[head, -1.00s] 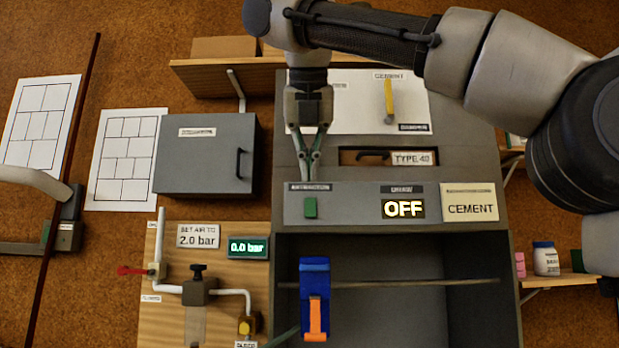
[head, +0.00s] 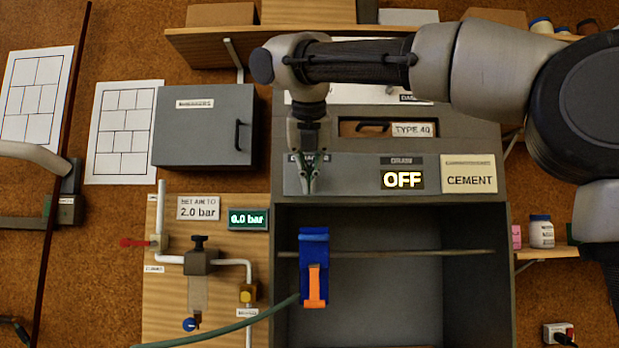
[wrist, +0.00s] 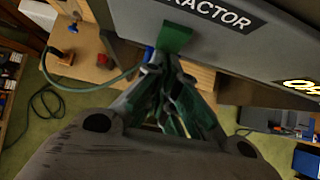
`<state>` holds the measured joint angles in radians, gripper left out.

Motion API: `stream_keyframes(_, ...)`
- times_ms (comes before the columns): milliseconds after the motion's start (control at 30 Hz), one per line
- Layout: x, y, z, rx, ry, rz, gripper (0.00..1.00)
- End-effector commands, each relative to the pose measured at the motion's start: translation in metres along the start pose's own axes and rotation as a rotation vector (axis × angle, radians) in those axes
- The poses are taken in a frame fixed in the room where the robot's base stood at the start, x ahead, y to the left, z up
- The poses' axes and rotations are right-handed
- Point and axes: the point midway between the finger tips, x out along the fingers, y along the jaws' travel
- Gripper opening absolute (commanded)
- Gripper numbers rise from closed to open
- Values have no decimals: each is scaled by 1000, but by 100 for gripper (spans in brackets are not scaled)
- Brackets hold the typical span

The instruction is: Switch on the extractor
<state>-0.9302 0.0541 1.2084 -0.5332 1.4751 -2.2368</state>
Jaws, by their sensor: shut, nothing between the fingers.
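The extractor's green switch (wrist: 175,38) shows in the wrist view beside a dark label ending in "RACTOR" (wrist: 221,14). My gripper (head: 309,187) is shut and empty, over the left end of the grey control strip (head: 347,184), and hides the switch in the head view. In the wrist view its closed fingertips (wrist: 165,68) are right by the switch; I cannot tell whether they touch it. The lit display (head: 403,180) on the strip reads "OFF".
Below the strip is an open grey bay with a rod (head: 400,254) and a blue and orange tool (head: 314,268) hanging on it. A wooden board (head: 165,285) at left carries a red-handled valve, pipes and a "0.0 bar" readout (head: 248,219). A grey cabinet (head: 200,135) stands left of my gripper.

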Motion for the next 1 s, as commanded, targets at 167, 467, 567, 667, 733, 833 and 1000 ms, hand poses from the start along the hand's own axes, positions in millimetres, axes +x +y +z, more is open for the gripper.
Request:
stream_keyframes(167, 4, 0, 1, 0, 1, -1, 0)
stream_keyframes(467, 16, 0, 2, 0, 1, -2, 0)
stream_keyframes(567, 17, 0, 2, 0, 1, -2, 0)
stream_keyframes(667, 16, 0, 3, 0, 1, -3, 0)
stream_keyframes(733, 14, 0, 4, 0, 1, -3, 0)
stream_keyframes(833, 10, 0, 8, 1, -3, -1, 0)
stream_keyframes(1000, 2, 0, 15, 3, -10, 2, 0)
